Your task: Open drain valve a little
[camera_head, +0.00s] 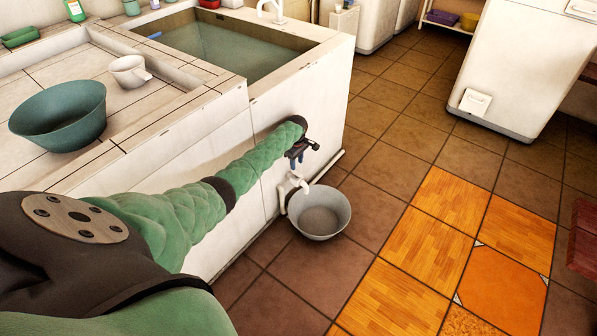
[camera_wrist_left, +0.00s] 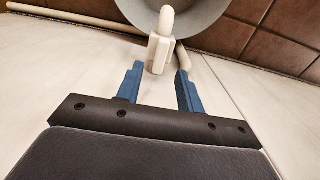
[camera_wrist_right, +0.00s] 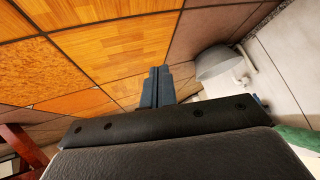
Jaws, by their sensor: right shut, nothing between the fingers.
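The drain valve (camera_head: 292,184) is a small cream tap low on the white side wall of the basin. It also shows in the left wrist view (camera_wrist_left: 160,48), with a curved spout and a blocky body. My left gripper (camera_head: 299,160) is open and empty just above the valve. In the left wrist view its blue fingers (camera_wrist_left: 159,70) point at the valve body, with their tips near either side of it; contact cannot be told. My right gripper (camera_wrist_right: 158,72) is shut and empty, away from the valve; the head view does not show it.
A grey bucket (camera_head: 320,222) stands on the tiled floor under the spout. A pale pipe (camera_head: 327,167) runs along the wall foot. The water-filled basin (camera_head: 220,50) is above; a green bowl (camera_head: 60,115) and white mug (camera_head: 128,72) sit on the counter.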

